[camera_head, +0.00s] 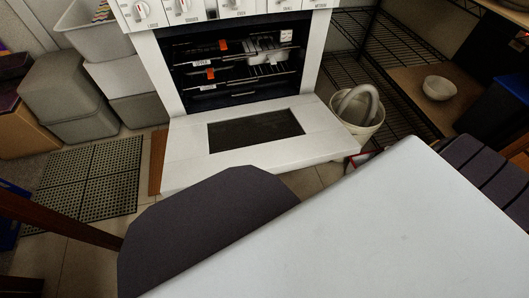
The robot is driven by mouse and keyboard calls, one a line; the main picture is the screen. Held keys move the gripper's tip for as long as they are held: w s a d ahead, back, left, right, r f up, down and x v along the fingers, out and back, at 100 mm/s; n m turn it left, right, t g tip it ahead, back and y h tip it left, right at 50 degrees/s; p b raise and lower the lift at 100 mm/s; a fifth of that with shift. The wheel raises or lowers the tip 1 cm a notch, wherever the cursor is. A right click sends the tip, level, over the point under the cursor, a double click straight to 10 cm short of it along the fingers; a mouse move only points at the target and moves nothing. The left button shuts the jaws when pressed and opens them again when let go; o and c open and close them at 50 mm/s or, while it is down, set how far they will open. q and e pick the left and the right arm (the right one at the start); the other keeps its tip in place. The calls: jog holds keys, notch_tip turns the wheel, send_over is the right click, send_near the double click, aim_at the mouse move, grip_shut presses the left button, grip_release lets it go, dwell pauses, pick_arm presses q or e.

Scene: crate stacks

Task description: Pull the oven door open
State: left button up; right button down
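The white oven (160,75) stands at the back, left of centre. Its door (185,150) is down, folded out toward me and lying roughly flat, with a dark window (255,130) in it. The dark oven cavity is exposed and shows wire racks (240,72) with orange and white tags. Several knobs line the panel above. Neither of my grippers is in view.
A white table top (400,225) fills the lower right, with a dark chair (195,225) between it and the oven door. Grey crates (65,90) are stacked left of the oven. A white bucket (357,115) and wire shelving (410,65) stand right. A perforated mat (85,180) lies left.

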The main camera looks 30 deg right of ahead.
aim_at(267, 165)
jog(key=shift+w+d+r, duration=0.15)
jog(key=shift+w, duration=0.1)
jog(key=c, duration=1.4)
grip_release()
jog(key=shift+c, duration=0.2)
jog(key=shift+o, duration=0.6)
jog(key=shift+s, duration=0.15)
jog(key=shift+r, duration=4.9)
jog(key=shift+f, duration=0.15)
